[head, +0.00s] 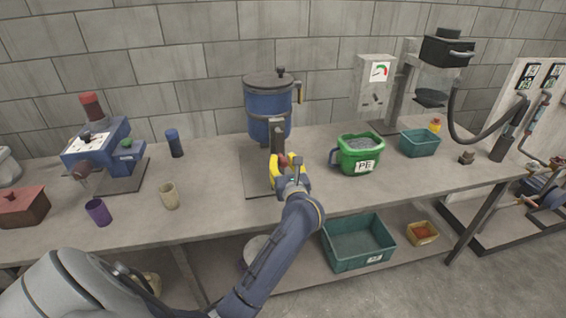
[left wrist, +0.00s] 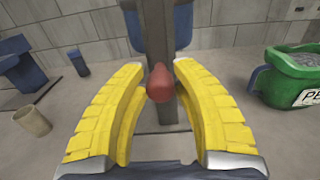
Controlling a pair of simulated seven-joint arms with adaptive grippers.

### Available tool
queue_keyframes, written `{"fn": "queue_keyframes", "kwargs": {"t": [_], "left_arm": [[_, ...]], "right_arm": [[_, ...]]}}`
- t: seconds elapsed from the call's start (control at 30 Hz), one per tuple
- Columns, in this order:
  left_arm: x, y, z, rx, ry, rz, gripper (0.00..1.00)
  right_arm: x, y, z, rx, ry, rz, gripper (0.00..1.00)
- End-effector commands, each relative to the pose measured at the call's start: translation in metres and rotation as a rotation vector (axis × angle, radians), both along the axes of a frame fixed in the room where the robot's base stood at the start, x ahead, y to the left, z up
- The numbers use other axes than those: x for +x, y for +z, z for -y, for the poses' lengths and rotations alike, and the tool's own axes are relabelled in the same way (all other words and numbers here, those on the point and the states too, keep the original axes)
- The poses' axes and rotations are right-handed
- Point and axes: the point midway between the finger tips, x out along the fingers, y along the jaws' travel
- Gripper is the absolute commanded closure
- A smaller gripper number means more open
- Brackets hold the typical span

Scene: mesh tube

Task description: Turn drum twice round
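The drum (head: 268,108) is a blue upright vessel with a dark grey lid, standing at the back middle of the bench. A grey post (head: 277,132) stands in front of it; it also shows in the left wrist view (left wrist: 158,30). A red knob (left wrist: 159,84) sits in front of the post. My left gripper (head: 283,163) has yellow fingers and reaches in from the front. In the left wrist view its fingertips (left wrist: 160,68) lie on either side of the knob, very close to it. Whether they touch the knob is not clear. My right gripper is not in view.
A green tub marked PE (head: 357,153) stands to the right of the gripper, with a teal bin (head: 419,143) farther right. A beige cup (head: 169,196), purple cup (head: 98,212) and blue machine (head: 103,145) are left. The bench (head: 222,190) is clear beside the drum's base plate.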

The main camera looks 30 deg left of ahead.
Motion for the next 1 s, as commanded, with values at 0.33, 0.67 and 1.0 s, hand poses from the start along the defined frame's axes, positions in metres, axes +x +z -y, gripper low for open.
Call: {"fn": "queue_keyframes", "kwargs": {"t": [0.33, 0.67, 1.0], "left_arm": [[-0.0001, 0.0001, 0.0002, 0.0, 0.0, 0.0, 1.0], [0.0, 0.0019, -0.0001, 0.003, 0.0, 0.003, 1.0], [-0.0054, 0.0049, -0.0059, 0.079, 0.001, -0.066, 1.0]], "right_arm": [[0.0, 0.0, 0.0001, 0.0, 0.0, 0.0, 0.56], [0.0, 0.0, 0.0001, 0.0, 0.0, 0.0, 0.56], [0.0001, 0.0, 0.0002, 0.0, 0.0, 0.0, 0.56]]}}
